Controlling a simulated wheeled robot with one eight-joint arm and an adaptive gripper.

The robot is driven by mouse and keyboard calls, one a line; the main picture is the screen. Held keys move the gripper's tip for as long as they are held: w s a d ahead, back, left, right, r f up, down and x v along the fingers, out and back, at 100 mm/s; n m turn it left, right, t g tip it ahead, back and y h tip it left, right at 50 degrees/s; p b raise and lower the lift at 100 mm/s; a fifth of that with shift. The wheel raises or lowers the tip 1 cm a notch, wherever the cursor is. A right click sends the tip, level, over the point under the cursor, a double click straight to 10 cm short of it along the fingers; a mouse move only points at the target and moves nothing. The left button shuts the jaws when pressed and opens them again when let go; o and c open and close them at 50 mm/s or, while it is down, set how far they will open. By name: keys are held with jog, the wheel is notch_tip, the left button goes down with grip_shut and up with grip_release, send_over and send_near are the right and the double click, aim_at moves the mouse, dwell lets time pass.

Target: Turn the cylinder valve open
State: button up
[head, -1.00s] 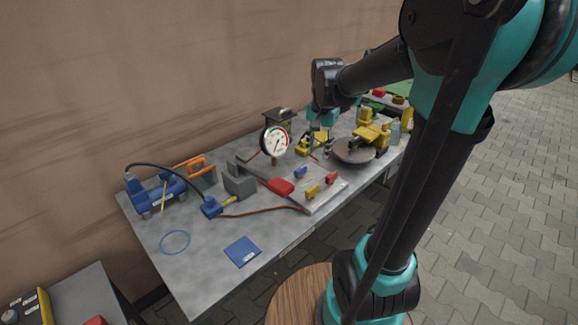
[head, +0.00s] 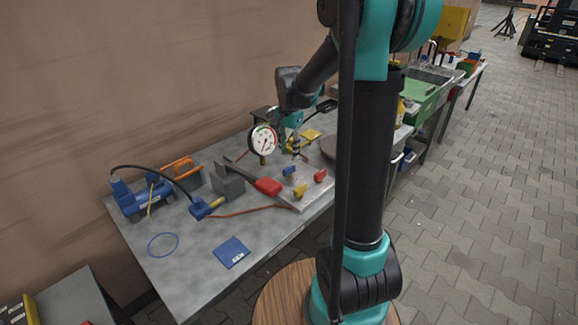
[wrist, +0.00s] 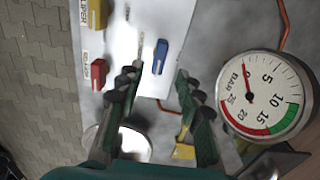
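A pale plate (head: 313,203) on the bench carries a blue valve handle (head: 289,171), a yellow one (head: 300,190) and a red one (head: 320,175). In the wrist view the blue handle (wrist: 160,57) lies ahead, between the lines of my fingertips. The yellow handle (wrist: 97,14) and the red handle (wrist: 98,74) are to the left, beside small labels too blurred to read surely. I cannot tell which handle is the cylinder valve. My gripper (wrist: 157,78) is open and empty, fingers apart; in the head view my gripper (head: 296,148) hangs above the bench just behind the plate.
A round pressure gauge (wrist: 264,96) marked BAR stands close to the right of my fingers. A red-handled lever (head: 268,186), a grey block (head: 228,181) and a blue pump (head: 142,196) lie left on the bench. A round disc (head: 329,147) is behind.

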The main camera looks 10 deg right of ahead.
aim_at(289, 167)
notch_tip(289, 167, down, 7)
jog(key=shift+r, duration=0.1)
jog(key=shift+c, duration=0.3)
grip_shut()
